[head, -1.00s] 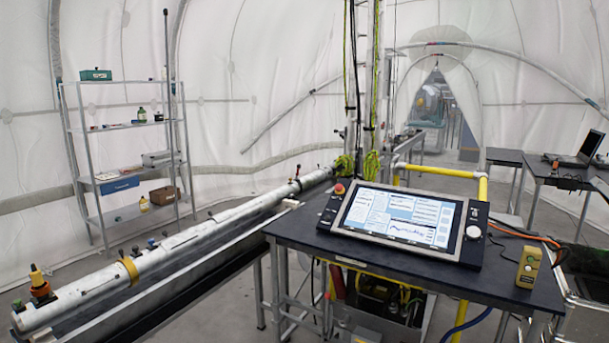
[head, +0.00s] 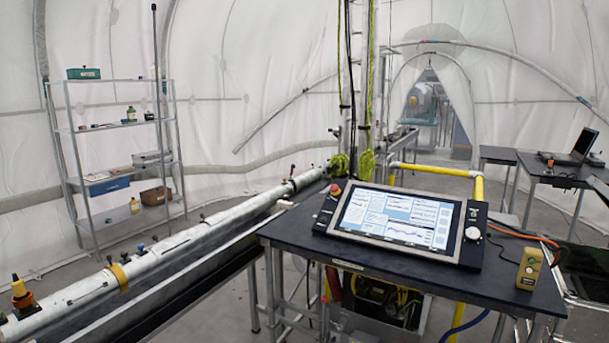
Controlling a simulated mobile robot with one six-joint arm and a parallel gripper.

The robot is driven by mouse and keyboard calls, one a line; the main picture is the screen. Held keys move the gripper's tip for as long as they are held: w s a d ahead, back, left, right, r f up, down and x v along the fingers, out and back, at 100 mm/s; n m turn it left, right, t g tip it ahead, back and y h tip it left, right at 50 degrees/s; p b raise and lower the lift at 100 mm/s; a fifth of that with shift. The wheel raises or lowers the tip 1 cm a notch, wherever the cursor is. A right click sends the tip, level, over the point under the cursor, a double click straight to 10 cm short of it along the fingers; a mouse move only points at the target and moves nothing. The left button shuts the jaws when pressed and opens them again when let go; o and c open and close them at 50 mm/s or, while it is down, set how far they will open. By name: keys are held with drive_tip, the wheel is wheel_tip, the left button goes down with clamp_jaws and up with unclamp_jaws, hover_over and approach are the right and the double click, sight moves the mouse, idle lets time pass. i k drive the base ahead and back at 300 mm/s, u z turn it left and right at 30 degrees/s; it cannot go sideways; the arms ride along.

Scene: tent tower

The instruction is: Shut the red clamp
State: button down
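A small upright red lever (head: 293,172) shows at the far end of the long grey pipe (head: 190,243), by a dark band around the pipe. It looks like the red clamp, with its handle standing up from the pipe; at this distance I cannot tell clearly how its jaws sit. My gripper is not in the head view, so its state and what it holds are hidden.
A dark table (head: 400,262) with a tilted screen console (head: 395,222) and a small yellow box (head: 529,268) stands in front, right of the pipe. A yellow rail (head: 440,170) runs behind it. Metal shelving (head: 122,80) stands at the left. A laptop table (head: 555,175) stands at right.

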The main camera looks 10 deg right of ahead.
sight(293, 166)
drive_tip(key=u, duration=0.05)
drive_tip(key=i, duration=1)
drive_tip(key=z, duration=0.1)
